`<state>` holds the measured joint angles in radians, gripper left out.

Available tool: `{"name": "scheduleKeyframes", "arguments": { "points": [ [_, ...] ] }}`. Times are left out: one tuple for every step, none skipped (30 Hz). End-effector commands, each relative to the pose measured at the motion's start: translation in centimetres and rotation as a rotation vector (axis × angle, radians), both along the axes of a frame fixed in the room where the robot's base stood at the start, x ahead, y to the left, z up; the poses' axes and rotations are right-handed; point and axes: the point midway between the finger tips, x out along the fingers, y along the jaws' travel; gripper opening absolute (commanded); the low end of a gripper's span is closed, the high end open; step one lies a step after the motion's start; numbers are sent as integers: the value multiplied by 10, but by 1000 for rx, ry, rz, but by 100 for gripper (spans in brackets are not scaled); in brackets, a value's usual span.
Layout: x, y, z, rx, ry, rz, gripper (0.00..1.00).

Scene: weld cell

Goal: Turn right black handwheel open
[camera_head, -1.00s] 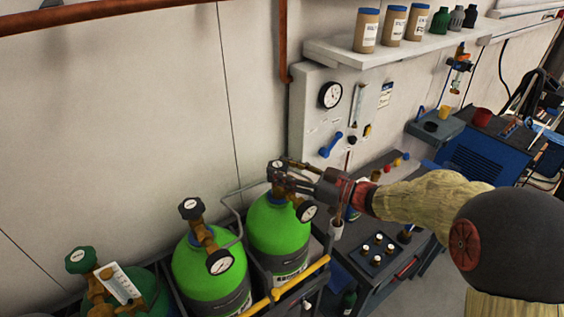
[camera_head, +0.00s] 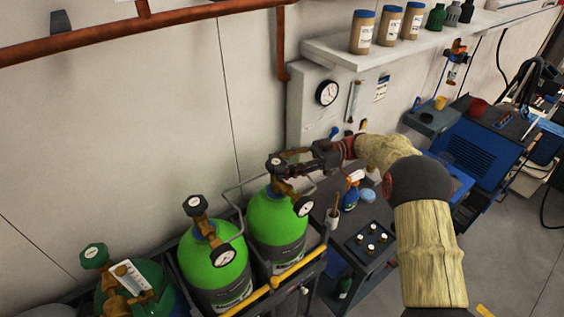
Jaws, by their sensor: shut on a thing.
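The right black handwheel (camera_head: 276,164) tops the brass valve of the right bright-green cylinder (camera_head: 277,218). My gripper (camera_head: 287,162) reaches it from the right, its fingers shut at the wheel and partly covering it. The wheel's turn angle cannot be read. A round gauge (camera_head: 304,206) hangs from this valve. The middle cylinder (camera_head: 208,262) carries another black handwheel (camera_head: 194,205), which stands free of my gripper.
A dark-green cylinder with a green handwheel (camera_head: 94,256) stands at left. A cart with a yellow bar (camera_head: 249,301) holds the cylinders. A wall panel with a gauge (camera_head: 327,92) is behind my gripper. A tool trolley with bottles (camera_head: 350,197) stands at right.

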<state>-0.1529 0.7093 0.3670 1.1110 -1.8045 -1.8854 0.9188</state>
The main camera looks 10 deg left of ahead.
Motion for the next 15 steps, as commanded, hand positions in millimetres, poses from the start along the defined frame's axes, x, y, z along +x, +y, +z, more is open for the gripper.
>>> {"name": "scheduleKeyframes", "arguments": {
  "points": [
    [1, 1, 4, 5, -5, 14, 19],
    [1, 1, 4, 5, -5, 22, 19],
    [2, 2, 4, 5, -5, 32, 19],
    [1, 2, 4, 5, -6, 38, 19],
    [1, 2, 4, 5, -6, 44, 19],
    [1, 2, 4, 5, -6, 49, 19],
    [1, 2, 4, 5, -5, 53, 19],
    [1, 2, 4, 5, -5, 55, 19],
    [1, 2, 4, 5, -5, 57, 19],
    [1, 2, 4, 5, -5, 59, 19],
    [2, 2, 4, 5, -5, 59, 19],
    [2, 2, 4, 5, -5, 60, 19],
    [1, 2, 4, 5, -5, 60, 19],
    [1, 2, 4, 5, -5, 60, 19],
    [1, 2, 4, 6, -6, 60, 19]
  ]
}}
